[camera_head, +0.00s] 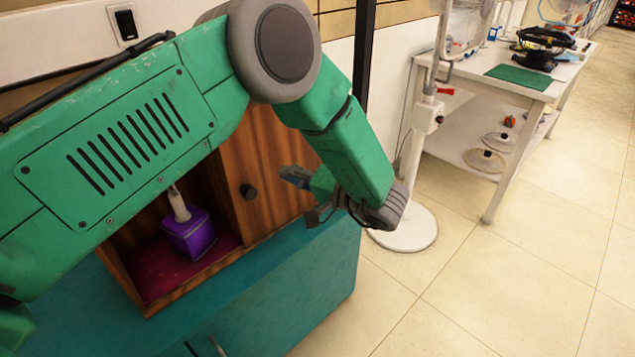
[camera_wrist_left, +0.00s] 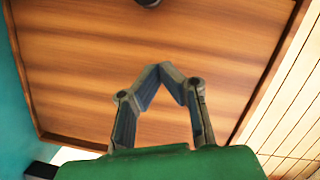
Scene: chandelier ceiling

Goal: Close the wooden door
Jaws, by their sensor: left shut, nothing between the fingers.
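The wooden door (camera_head: 275,150) is a striped brown panel with a dark round knob (camera_head: 248,191). It belongs to a wooden cabinet (camera_head: 122,268) whose left compartment is open and shows a reddish floor. My arm hides the cabinet's upper part. My left gripper (camera_head: 292,176) is in front of the door, to the right of the knob. In the left wrist view the gripper (camera_wrist_left: 160,70) is shut and empty, its fingertips together, with the door panel (camera_wrist_left: 160,40) filling the background. The knob (camera_wrist_left: 148,3) shows at the top edge there. I cannot tell whether the fingers touch the panel.
A purple bottle (camera_head: 188,235) with a pale neck stands in the open compartment. The cabinet rests on a teal base unit (camera_head: 285,300). A white fan stand (camera_head: 405,230) and a white table (camera_head: 545,80) stand to the right. Tiled floor (camera_head: 480,270) is clear in front.

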